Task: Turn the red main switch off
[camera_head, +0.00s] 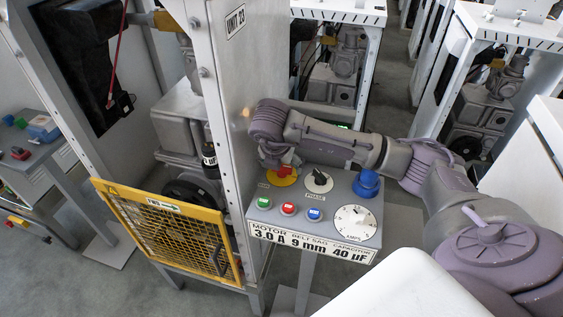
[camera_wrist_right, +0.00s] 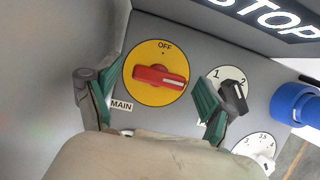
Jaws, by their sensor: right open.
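The red main switch (camera_wrist_right: 160,77) is a bar handle on a yellow disc (camera_wrist_right: 155,50) labelled OFF at the top, with a MAIN label at lower left. Its handle lies roughly crosswise, not in line with the OFF mark. In the head view the red switch (camera_head: 284,170) sits at the panel's back left, partly hidden by my right arm. My right gripper (camera_wrist_right: 152,92) is open, its green-padded fingers either side of the disc with the handle between them, apparently not touching it. My left gripper is not in view.
A black selector (camera_wrist_right: 233,97) is close beside my right finger. A blue knob (camera_head: 366,183), a dial (camera_head: 352,223) and several push buttons (camera_head: 288,208) share the grey panel. The white cabinet wall (camera_head: 238,90) rises left of it, with a yellow guard (camera_head: 165,232) in front.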

